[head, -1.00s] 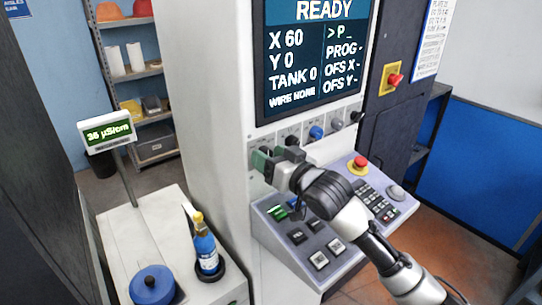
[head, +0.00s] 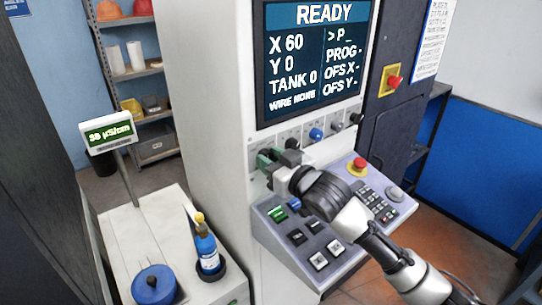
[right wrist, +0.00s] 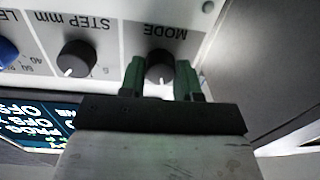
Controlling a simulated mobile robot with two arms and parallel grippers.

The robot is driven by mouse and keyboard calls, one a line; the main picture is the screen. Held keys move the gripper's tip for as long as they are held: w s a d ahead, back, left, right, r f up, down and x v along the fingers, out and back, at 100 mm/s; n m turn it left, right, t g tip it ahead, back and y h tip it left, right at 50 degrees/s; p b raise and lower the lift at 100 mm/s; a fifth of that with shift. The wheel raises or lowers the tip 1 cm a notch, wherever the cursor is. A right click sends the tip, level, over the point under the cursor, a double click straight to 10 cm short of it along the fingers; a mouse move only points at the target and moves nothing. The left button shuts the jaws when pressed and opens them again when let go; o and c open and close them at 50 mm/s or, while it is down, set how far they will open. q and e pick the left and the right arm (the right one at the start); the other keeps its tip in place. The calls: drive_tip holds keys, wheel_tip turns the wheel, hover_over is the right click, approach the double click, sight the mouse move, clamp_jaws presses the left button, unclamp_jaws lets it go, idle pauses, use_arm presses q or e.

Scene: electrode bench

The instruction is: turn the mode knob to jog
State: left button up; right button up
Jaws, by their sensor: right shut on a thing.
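The mode knob (right wrist: 160,65) is a dark round knob with a white pointer mark, below the upside-down MODE label in the right wrist view. My right gripper (right wrist: 161,82) has one green finger on each side of it and is shut on it. In the head view my right gripper (head: 270,160) is against the left end of the machine's knob row and hides the mode knob. The knob's position labels cannot be read. The machine screen (head: 315,58) reads READY, X 60, Y 0, TANK 0. My left gripper is not in view.
The step knob (right wrist: 76,58) sits beside the mode knob, with a blue knob (head: 316,134) further along. Below is a sloped keypad panel (head: 272,237) with a red emergency button (head: 357,165). A blue bottle (head: 207,250) stands on the left bench.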

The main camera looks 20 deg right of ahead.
drive_tip(key=n+p, duration=0.2)
drive_tip(key=n, duration=0.3)
drive_tip(key=shift+n, duration=0.3)
idle(0.5)
drive_tip(key=o, duration=0.9)
drive_tip(key=shift+o, duration=0.2)
drive_tip(key=b+v, duration=0.3)
drive_tip(key=v, duration=0.7)
drive_tip(key=shift+s+b, duration=0.4)
drive_tip(key=shift+s, duration=0.05)
drive_tip(key=shift+r, duration=0.1)
